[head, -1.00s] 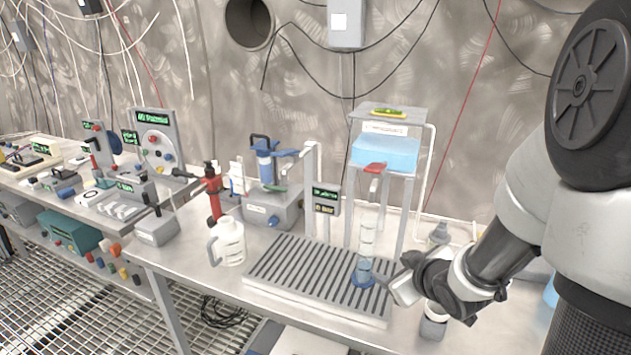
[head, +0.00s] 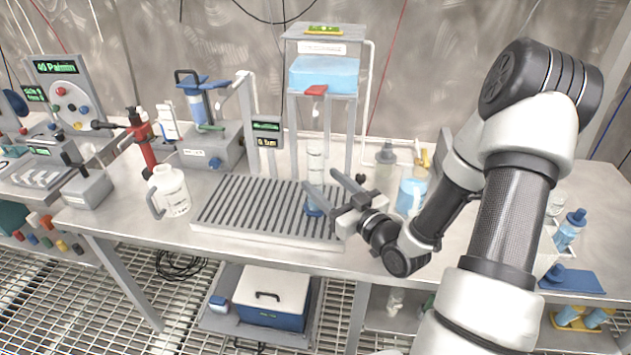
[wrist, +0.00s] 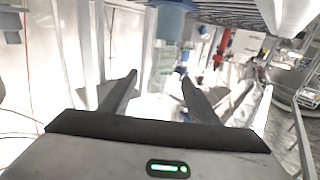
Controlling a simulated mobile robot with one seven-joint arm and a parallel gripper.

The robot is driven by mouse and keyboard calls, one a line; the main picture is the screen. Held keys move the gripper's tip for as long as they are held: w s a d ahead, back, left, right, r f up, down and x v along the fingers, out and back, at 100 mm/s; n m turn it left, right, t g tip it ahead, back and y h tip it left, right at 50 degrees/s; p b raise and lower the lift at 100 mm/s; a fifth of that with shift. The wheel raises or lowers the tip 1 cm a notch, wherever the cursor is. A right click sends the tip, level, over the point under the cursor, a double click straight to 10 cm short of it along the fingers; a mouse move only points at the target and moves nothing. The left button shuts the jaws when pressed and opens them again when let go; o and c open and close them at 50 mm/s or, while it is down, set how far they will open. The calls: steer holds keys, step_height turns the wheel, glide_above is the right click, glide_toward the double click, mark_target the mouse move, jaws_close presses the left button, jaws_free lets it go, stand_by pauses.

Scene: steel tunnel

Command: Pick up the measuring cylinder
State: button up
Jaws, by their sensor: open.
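The measuring cylinder (head: 316,160) is a clear upright tube with a blue lower part, standing on the grey slatted tray (head: 225,212) in the head view. My gripper (head: 321,179) is open, with its two dark fingers reaching in from the right at the height of the tube. The near finger crosses in front of the cylinder's lower part and hides some of it. In the wrist view, which looks upside down, a blue part (wrist: 172,18) shows at the top, between the lines of the fingers. I cannot tell how deep the tube lies between the fingers.
A stand with a blue tank (head: 324,75) and red tap rises behind the cylinder. A white jug (head: 170,190) stands left of the tray. A blue-filled beaker (head: 409,193) and bottles stand right, close to my arm. The bench's front edge is near the tray.

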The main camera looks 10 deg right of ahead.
steer(key=x, duration=0.8)
steer(key=shift+f, duration=0.3)
steer(key=shift+a, duration=0.1)
steer(key=c, duration=1.2)
steer(key=shift+r, duration=0.1)
